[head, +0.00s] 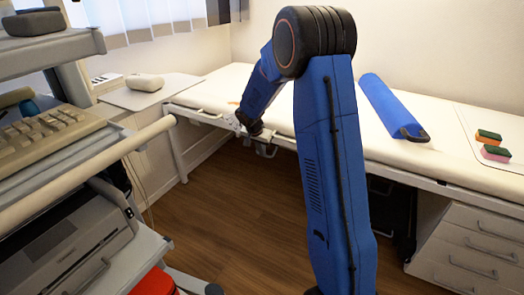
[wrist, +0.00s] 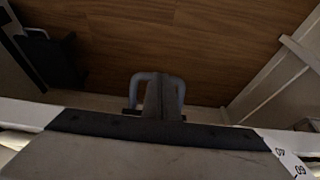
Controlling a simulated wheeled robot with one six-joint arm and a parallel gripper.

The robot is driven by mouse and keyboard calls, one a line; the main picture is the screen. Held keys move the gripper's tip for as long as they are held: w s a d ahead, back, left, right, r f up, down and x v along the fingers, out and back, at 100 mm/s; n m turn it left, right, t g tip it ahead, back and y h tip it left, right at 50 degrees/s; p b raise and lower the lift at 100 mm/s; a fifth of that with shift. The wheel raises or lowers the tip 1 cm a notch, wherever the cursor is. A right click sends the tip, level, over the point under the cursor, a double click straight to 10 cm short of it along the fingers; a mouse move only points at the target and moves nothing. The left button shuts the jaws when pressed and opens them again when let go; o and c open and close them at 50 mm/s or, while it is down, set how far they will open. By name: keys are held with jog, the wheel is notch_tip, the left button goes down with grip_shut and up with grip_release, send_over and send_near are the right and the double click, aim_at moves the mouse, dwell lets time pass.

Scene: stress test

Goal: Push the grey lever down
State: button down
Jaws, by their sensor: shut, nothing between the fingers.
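My gripper (head: 240,122) is at the front edge of the long cream-topped bench (head: 225,98), partly hidden by my blue arm. In the wrist view my gripper (wrist: 158,85) is at the centre, its fingers shut and empty over the wooden floor.
A blue roll (head: 390,105) and sponges (head: 490,143) lie on the bench. White drawers (head: 470,245) stand below at right. A shelf cart with a keyboard (head: 40,140) and a printer (head: 65,240) is close on the left. The wooden floor (head: 220,220) between is clear.

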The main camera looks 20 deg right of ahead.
jog(key=shift+a+x, duration=0.2)
jog(key=shift+x, duration=1.65)
jog(key=shift+s+f, duration=0.1)
jog(key=shift+f, duration=0.05)
